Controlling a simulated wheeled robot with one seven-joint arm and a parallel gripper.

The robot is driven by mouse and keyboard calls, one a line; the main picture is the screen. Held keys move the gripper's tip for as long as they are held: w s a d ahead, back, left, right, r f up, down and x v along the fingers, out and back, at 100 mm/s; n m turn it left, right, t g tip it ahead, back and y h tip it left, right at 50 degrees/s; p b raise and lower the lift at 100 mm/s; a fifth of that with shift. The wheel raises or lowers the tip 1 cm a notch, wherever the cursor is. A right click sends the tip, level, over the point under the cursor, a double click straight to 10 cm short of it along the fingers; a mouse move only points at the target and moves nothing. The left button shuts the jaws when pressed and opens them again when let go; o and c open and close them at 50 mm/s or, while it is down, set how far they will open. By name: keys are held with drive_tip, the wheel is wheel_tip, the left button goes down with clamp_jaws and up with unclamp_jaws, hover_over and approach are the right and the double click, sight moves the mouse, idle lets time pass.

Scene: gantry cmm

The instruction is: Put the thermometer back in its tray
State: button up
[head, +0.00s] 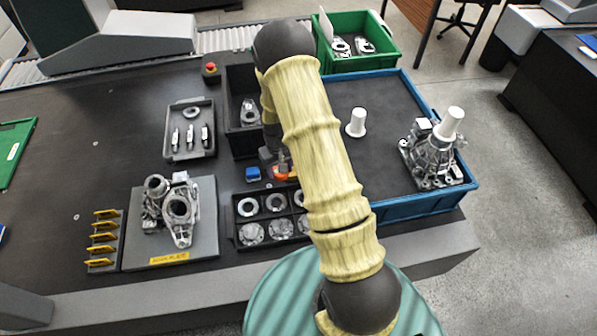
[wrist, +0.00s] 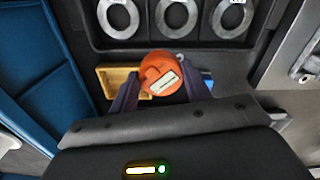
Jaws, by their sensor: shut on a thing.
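The thermometer appears to be the orange round-headed thing with a pale display (wrist: 160,74) between my gripper's fingers (wrist: 160,92). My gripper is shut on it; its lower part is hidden. In the head view the orange thing (head: 281,173) shows beside my arm, behind the black compartment tray. A small tan, open-looking holder (wrist: 117,82) lies just left of it in the wrist view, partly hidden by a finger. A grey tray (head: 178,155) with a ring and several slim tools stands farther left in the head view. I cannot tell which is the thermometer's tray.
The black compartment tray (head: 237,230) of rings and discs is close in front. A small blue block (head: 253,174) lies left of my gripper. A blue-rimmed crate (head: 463,193) stands right, a black bin (head: 233,100) behind. A plate (head: 206,246) with castings is front left.

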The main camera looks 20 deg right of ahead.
drive_tip(key=w+d+b, duration=0.4)
drive_tip(key=w+d, duration=0.2)
drive_tip(key=d, duration=0.3)
drive_tip(key=shift+w+d+r+n, duration=0.2)
drive_tip(key=shift+r+n, duration=0.1)
drive_tip(key=shift+r, duration=0.1)
drive_tip(key=shift+a+f, duration=0.1)
drive_tip(key=shift+f, duration=3)
drive_tip(key=shift+f, duration=0.15)
drive_tip(key=shift+f+p, duration=0.55)
drive_tip(key=shift+f, duration=1.2)
